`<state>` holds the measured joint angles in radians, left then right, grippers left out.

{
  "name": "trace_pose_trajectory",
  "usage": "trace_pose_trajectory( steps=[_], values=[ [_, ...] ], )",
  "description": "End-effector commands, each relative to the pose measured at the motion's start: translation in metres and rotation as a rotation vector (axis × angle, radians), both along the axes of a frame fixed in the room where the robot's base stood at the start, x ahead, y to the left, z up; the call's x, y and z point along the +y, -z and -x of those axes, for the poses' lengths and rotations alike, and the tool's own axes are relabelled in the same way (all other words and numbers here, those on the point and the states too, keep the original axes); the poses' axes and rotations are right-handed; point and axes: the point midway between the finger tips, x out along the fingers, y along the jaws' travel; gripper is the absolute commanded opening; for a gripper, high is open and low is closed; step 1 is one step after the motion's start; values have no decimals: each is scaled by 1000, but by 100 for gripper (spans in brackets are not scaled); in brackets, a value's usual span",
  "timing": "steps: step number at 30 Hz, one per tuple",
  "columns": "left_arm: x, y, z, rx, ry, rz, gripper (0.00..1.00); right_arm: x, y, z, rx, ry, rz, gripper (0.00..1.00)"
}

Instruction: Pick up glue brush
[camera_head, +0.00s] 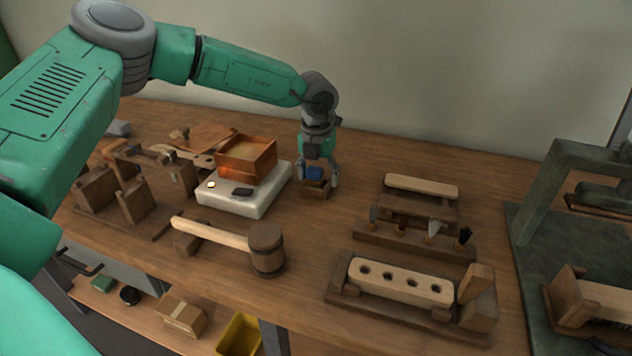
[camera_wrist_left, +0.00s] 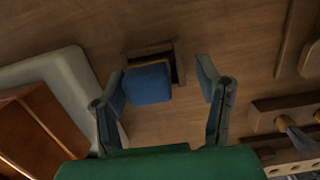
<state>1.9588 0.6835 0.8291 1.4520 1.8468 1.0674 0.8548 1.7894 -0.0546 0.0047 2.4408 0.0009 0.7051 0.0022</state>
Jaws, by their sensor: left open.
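A blue block-like part (camera_head: 315,173), probably the glue brush's handle, stands at a small dark wooden holder (camera_head: 316,190) on the bench, right of the glue pot. My left gripper (camera_head: 319,183) points down over it, open, with a finger on either side. In the left wrist view the blue part (camera_wrist_left: 148,84) lies between the open fingers (camera_wrist_left: 162,78), nearer the left finger, with room to the right one. The wooden holder (camera_wrist_left: 171,60) shows behind it. Bristles are hidden from view. My right gripper is not in view.
A white heater (camera_head: 245,203) carrying a copper glue pot (camera_head: 262,160) stands close left of the gripper. A mallet (camera_head: 266,248) lies in front. A tuft rack (camera_head: 415,243) and a drilled wooden block (camera_head: 400,283) stand right. A green press (camera_head: 540,200) is far right.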

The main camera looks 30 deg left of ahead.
Motion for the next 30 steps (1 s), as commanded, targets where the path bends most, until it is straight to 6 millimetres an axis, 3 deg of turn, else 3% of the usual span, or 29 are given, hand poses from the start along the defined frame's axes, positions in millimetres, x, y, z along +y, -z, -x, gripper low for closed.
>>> trace_pose_trajectory(
  steps=[1,2,3,6,24,30],
  values=[
    [2,0,0,0,-1,2,59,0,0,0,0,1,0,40],
    [3,1,0,0,-1,3,52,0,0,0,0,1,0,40],
    [5,2,0,1,0,5,38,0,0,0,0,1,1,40],
    [8,4,0,1,-1,13,9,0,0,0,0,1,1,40],
    [8,5,1,8,-1,7,8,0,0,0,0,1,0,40],
    [9,-23,0,1,-2,11,8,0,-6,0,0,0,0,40]
  ],
)
